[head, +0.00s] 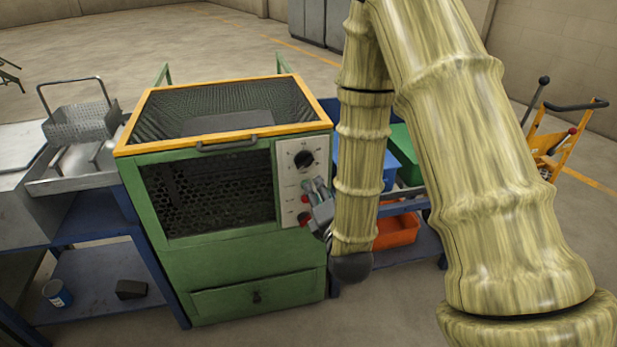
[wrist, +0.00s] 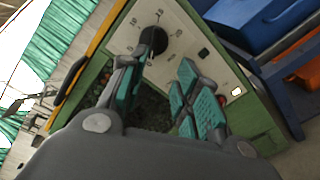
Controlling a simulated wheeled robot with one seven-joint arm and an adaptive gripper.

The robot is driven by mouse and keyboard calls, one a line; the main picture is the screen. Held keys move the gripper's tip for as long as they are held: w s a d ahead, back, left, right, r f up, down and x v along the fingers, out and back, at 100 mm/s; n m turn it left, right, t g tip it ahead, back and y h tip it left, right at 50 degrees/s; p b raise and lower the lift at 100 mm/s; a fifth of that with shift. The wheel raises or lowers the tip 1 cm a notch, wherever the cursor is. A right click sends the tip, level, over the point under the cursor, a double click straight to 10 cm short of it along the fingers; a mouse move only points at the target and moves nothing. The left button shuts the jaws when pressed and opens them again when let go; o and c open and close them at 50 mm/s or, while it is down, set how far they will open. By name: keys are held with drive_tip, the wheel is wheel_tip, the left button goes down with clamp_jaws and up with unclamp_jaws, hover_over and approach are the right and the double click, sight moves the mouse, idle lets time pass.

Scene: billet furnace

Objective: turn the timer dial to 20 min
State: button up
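The timer dial is a round black knob (head: 303,159) near the top of the pale control panel (head: 289,186) on the green furnace's front. In the wrist view the knob (wrist: 153,41) shows near the top centre, with small printed marks around it. Its pointer setting is too small to read. My gripper (head: 317,187) is in front of the panel, below the dial. In the wrist view my gripper (wrist: 163,75) has its teal-padded fingers spread apart with nothing between them. The left finger's tip appears close to the knob's lower edge; I cannot tell whether it touches.
The furnace (head: 240,270) has an orange-rimmed mesh top (head: 215,140) with a handle. Small red controls (head: 304,198) sit low on the panel beside my gripper. A wire basket (head: 80,124) stands on the left bench. Blue, green and orange bins (head: 398,231) are at the right.

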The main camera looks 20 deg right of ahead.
sight(307, 164)
drive_tip(key=shift+n+t, duration=0.3)
drive_tip(key=w, duration=0.3)
drive_tip(key=w+d, duration=0.1)
drive_tip(key=w, duration=0.3)
drive_tip(key=w+d+r, duration=0.1)
drive_tip(key=w, duration=0.3)
drive_tip(key=shift+c, duration=0.4)
clamp_jaws()
